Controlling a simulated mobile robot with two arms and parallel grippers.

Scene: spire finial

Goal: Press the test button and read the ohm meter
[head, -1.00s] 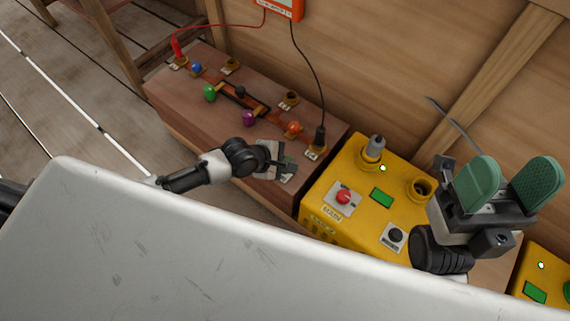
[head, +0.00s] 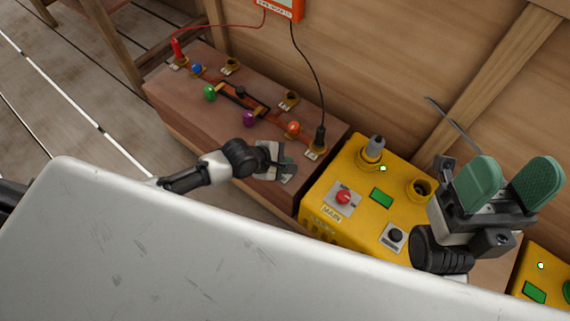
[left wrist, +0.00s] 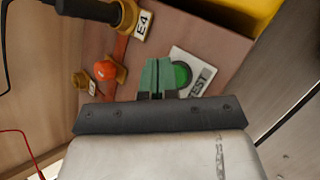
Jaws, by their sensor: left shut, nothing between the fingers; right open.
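The green test button (left wrist: 182,74) sits on a white plate lettered TEST (left wrist: 199,82) in the left wrist view. My left gripper (left wrist: 157,72) is shut and empty, its green fingertips right beside the button and overlapping its edge; I cannot tell whether they touch it. In the head view my left gripper (head: 287,167) is over the near right end of the brown wooden box (head: 180,112) and hides the button. The orange ohm meter (head: 281,9) is on the wall at the top edge, mostly cut off, its reading out of view. My right gripper (head: 510,187) is open and empty.
Black and red leads run from the meter to the E4 post (left wrist: 128,15) and the red plug (head: 176,48). Coloured knobs line the brown box, including an orange one (head: 293,127). A yellow box (head: 327,236) with a red MAIN button (head: 343,197) stands close to the right.

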